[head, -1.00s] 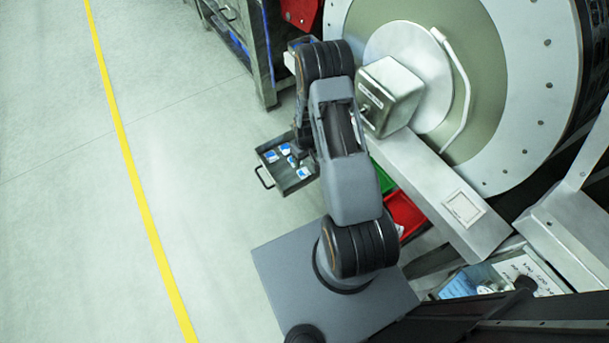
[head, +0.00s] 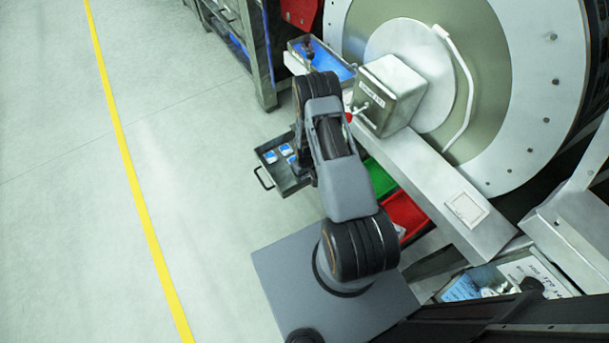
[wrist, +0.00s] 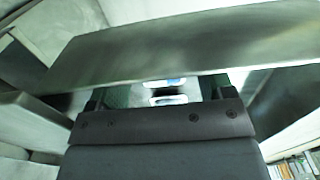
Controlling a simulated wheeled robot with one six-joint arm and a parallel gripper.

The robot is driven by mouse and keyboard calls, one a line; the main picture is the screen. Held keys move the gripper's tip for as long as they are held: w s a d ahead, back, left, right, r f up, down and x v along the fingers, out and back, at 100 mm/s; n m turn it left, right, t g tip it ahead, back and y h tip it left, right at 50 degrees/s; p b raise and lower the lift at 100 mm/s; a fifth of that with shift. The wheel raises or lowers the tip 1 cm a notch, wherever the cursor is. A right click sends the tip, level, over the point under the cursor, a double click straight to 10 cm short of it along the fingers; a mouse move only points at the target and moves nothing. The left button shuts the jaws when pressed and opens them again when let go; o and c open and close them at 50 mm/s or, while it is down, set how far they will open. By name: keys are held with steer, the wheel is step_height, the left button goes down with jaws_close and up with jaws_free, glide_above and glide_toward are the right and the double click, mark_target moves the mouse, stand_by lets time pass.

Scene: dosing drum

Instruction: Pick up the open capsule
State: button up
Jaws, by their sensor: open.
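A dark open drawer (head: 297,184) holds several small blue-and-white pieces (head: 270,156). I cannot tell which of them, if any, is the open capsule. In the wrist view, two pale pieces with blue (wrist: 168,100) show just beyond my gripper (wrist: 160,93), between its dark fingers. The fingers are apart and I see nothing held. In the head view my gripper is hidden behind my arm, which stands over the right part of the drawer and covers some of its contents.
A broad metal panel (wrist: 190,45) crosses the wrist view close beyond my gripper. The large drum (head: 475,90) with a metal box (head: 395,90) stands right of my arm. Green (head: 381,178) and red (head: 405,214) bins lie below. A blue-lined bin (head: 325,62) is behind. Left floor is clear.

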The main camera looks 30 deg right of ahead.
steer(key=c, duration=0.7)
steer(key=shift+o, duration=0.2)
